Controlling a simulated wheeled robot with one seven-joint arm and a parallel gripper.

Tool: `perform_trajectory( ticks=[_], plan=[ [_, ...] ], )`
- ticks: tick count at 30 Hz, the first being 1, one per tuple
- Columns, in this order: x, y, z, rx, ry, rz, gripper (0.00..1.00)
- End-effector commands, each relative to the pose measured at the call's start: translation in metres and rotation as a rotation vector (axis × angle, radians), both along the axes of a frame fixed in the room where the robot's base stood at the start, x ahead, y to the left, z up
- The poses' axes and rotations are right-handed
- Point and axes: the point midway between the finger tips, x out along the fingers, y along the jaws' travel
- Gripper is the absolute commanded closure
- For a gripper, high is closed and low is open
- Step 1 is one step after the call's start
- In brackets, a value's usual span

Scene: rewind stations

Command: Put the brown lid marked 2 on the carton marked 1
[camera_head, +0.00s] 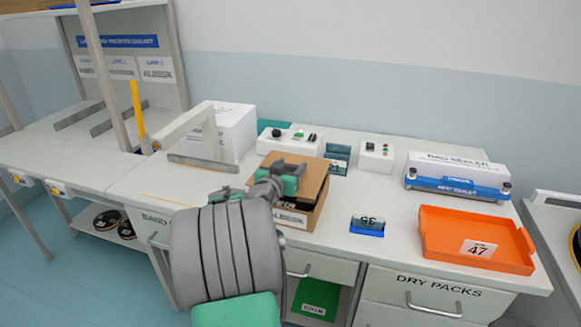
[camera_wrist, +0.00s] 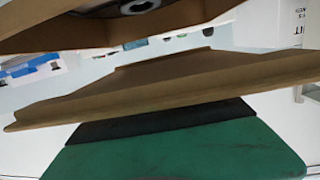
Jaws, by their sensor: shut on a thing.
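My gripper (camera_head: 290,177) is shut on the brown lid (camera_head: 316,174), its green fingers at the lid's near-left part. The lid is tilted above the brown carton (camera_head: 292,218), which stands on the bench with a printed label on its front. My arm hides the carton's left part, and I cannot tell whether the lid touches the carton. In the wrist view the lid (camera_wrist: 150,90) lies along a green finger pad (camera_wrist: 175,150). No 2 or 1 can be read.
An orange tray (camera_head: 430,250) labelled 47 and a blue-white sealer (camera_head: 457,185) stand to the right. A small blue card stand (camera_head: 367,226) is nearer. Control boxes (camera_head: 376,157) stand behind, and a white box (camera_head: 234,130) at back left. Bench between carton and tray is mostly clear.

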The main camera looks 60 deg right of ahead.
Motion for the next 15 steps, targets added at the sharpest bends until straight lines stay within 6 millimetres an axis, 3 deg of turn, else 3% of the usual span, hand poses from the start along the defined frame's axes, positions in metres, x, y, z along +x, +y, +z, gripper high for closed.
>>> perform_trajectory(
  ticks=[1,5,15],
  plan=[
    [0.0,0.0,-0.012,0.0,0.0,0.0,0.85],
    [0.0,0.0,-0.023,-0.001,0.0,0.0,0.85],
    [0.0,0.0,-0.024,-0.001,0.0,0.0,0.85]
  ],
)
